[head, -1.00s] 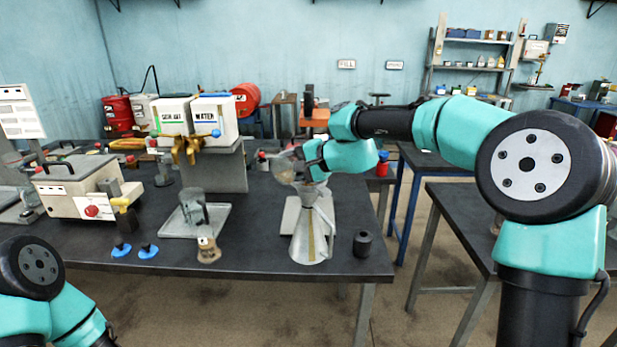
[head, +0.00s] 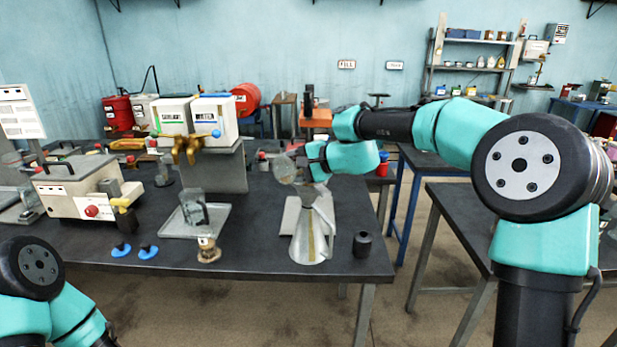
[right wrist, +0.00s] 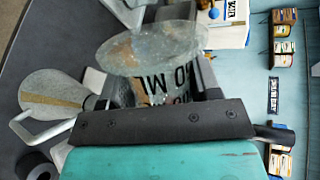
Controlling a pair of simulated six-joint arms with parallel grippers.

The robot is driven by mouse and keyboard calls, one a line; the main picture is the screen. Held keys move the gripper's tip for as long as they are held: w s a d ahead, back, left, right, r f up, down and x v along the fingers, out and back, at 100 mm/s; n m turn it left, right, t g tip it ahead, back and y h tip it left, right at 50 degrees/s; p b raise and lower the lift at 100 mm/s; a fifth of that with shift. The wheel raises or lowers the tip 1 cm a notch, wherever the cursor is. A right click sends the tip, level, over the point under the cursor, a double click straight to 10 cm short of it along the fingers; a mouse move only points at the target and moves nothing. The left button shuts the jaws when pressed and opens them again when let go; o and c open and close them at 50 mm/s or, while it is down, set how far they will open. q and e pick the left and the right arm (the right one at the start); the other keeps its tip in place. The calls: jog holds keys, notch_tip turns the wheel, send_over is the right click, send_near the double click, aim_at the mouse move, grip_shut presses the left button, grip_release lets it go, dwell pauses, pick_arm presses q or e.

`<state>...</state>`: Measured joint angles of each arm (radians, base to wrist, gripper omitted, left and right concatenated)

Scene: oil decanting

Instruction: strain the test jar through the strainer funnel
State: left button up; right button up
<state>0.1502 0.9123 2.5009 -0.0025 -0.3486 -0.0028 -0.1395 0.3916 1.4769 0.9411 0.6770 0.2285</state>
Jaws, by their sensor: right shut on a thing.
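My right gripper (head: 303,164) is shut on a clear glass jar (head: 284,168) and holds it tilted above the metal conical can (head: 308,236). In the right wrist view the jar (right wrist: 160,50) shows its round mouth and dark volume lettering, with the gripper (right wrist: 160,118) against its side. The can (right wrist: 52,97) with its bent handle is at the left there, apart from the jar's mouth. I cannot make out the strainer funnel clearly at the can's top. Whether liquid is flowing is too small to tell. My left arm enters at the lower left; its gripper is out of frame.
A tray (head: 219,221) with a glass vessel (head: 193,207) stands left of the can. A black cylinder (head: 362,243) is close on its right. A small brown-based bottle (head: 208,250) and blue pieces (head: 121,250) lie near the front edge. White tanks (head: 214,118) stand behind.

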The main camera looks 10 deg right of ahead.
jog(key=shift+s+a+r+n, duration=0.15)
jog(key=shift+r+n, duration=0.1)
jog(key=shift+n, duration=0.15)
jog(key=shift+s+a+f+n+h, duration=0.15)
jog(key=shift+f+n+h, duration=0.25)
jog(key=shift+h, duration=0.1)
jog(key=shift+s+a+r+n+t+h, duration=0.1)
jog(key=shift+s+a+n+t+h, duration=0.45)
jog(key=shift+n, duration=0.35)
jog(key=shift+w+d+f, duration=0.1)
jog(key=shift+w+f, duration=0.1)
jog(key=shift+w, duration=0.05)
